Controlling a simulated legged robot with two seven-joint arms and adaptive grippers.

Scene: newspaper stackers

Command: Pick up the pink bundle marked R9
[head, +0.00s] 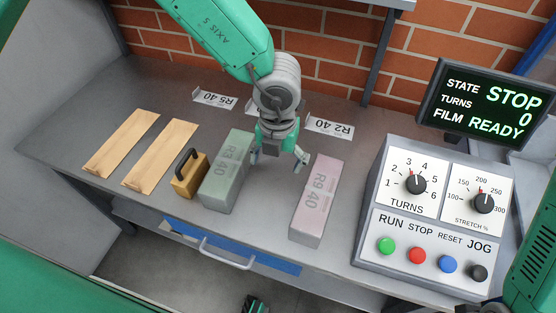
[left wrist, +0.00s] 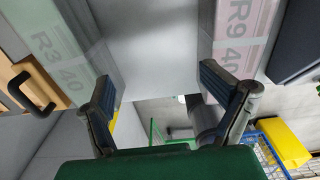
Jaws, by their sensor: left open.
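The pink bundle marked R9 40 (head: 316,200) lies on the grey bench, left of the control panel. Its end also shows at the upper right of the left wrist view (left wrist: 240,35). My left gripper (head: 277,163) is open and empty over the bench, between the pink bundle and a grey-green bundle marked R3 40 (head: 228,172). In the left wrist view the open fingers (left wrist: 160,88) have bare bench between them, with the green bundle (left wrist: 68,50) on the left. The right finger overlaps the pink bundle in that view; whether they touch I cannot tell. My right gripper is not seen.
A yellow block with a black handle (head: 190,178) and two tan boards (head: 160,152) lie left of the bundles. Labels R5 40 (head: 215,99) and R2 40 (head: 329,126) stand at the back. The control panel (head: 430,220) blocks the right; its display (head: 490,105) reads STOP.

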